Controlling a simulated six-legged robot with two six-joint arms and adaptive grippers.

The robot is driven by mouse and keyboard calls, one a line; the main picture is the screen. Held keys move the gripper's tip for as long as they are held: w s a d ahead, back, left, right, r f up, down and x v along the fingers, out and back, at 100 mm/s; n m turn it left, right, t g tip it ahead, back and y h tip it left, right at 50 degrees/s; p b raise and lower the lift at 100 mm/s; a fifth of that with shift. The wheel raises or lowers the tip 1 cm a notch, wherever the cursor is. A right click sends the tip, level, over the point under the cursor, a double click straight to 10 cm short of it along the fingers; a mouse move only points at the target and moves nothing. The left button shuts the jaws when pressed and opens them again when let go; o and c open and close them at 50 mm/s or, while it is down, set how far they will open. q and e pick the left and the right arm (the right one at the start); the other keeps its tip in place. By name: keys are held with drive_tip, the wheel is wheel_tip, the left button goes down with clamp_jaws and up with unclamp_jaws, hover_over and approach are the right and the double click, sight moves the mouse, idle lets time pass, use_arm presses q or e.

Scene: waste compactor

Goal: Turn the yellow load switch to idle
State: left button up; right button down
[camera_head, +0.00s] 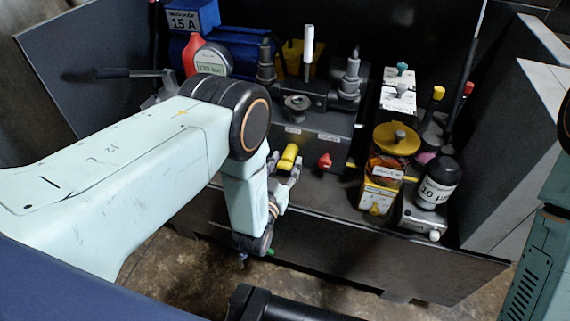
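The yellow load switch (287,156) is a short yellow handle on the front face of the dark machine, left of a red knob (324,161). The handle looks tilted. My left gripper (285,168) is right at the yellow switch, its fingers apart on either side of the handle's lower end. I cannot tell whether the fingers touch it. The switch's base and any idle marking are hidden or too small to read. My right gripper is out of view; only part of my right arm shows at the right edge.
Above the switch, the dark console (318,122) carries small labels and a white-tipped lever (308,50). A yellow-topped unit (396,138) and a black-capped bottle (437,182) stand to the right. A round gauge (212,60) stands behind my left arm.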

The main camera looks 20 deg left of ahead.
use_arm(q)
drive_tip(key=c, duration=0.8)
drive_tip(key=shift+n, duration=0.3)
drive_tip(key=n+p, duration=0.2)
drive_tip(key=n, duration=0.1)
drive_tip(key=shift+a, duration=0.1)
drive_tip(key=n+p, duration=0.1)
drive_tip(key=n, duration=0.4)
drive_tip(key=shift+f+p, duration=0.1)
drive_tip(key=shift+p, duration=0.2)
drive_tip(key=n+p, duration=0.1)
drive_tip(key=n, duration=0.3)
drive_tip(key=shift+a+f+n, duration=0.1)
drive_tip(key=shift+n, duration=0.2)
drive_tip(key=shift+f+n+p, duration=0.1)
drive_tip(key=shift+n+p, duration=0.4)
drive_tip(key=shift+n, duration=1.8)
